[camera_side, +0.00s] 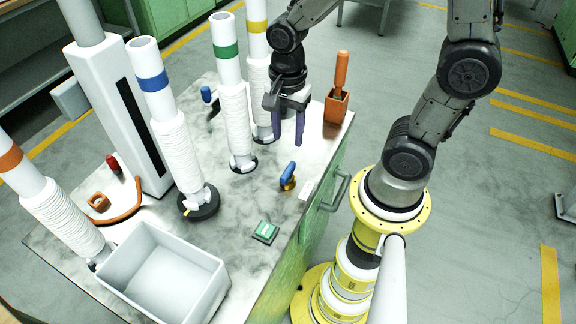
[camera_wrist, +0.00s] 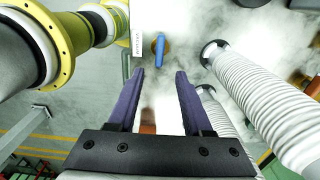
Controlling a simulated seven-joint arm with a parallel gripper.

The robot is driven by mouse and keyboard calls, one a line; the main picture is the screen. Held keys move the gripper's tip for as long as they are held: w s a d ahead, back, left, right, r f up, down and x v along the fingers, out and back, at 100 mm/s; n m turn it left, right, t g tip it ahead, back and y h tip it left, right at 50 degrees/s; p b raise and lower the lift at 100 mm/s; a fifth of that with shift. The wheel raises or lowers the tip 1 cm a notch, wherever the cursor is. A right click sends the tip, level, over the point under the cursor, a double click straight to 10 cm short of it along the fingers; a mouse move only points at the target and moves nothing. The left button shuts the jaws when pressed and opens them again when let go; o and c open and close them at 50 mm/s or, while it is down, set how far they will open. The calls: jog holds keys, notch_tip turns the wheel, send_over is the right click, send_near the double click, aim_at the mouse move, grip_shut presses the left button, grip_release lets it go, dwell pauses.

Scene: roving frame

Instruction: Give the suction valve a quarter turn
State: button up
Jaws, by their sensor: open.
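A valve with a blue lever handle (camera_side: 288,174) on a brass-coloured base stands on the marbled bench top near its right edge. A small white label plate (camera_side: 307,189) lies beside it; its lettering is too small to read. In the wrist view the blue handle (camera_wrist: 160,52) points roughly up and down the picture, beyond the fingertips and between their lines. The label (camera_wrist: 137,44) is just left of it. My gripper (camera_side: 287,141) is open and empty, fingers pointing down, above the bench and apart from the valve. Its purple fingers also show in the wrist view (camera_wrist: 160,74).
Several white ribbed hoses with coloured bands rise from the bench, the green-banded one (camera_side: 236,110) left of my gripper. An orange holder (camera_side: 336,106) with an orange-handled tool stands behind right. A grey bin (camera_side: 205,262), green block (camera_side: 265,232) and another blue handle (camera_side: 206,95) are also there.

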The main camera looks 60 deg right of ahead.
aim_at(288, 169)
notch_tip(288, 169, down, 12)
jog(key=shift+r, duration=0.2)
grip_shut()
dwell(0.4)
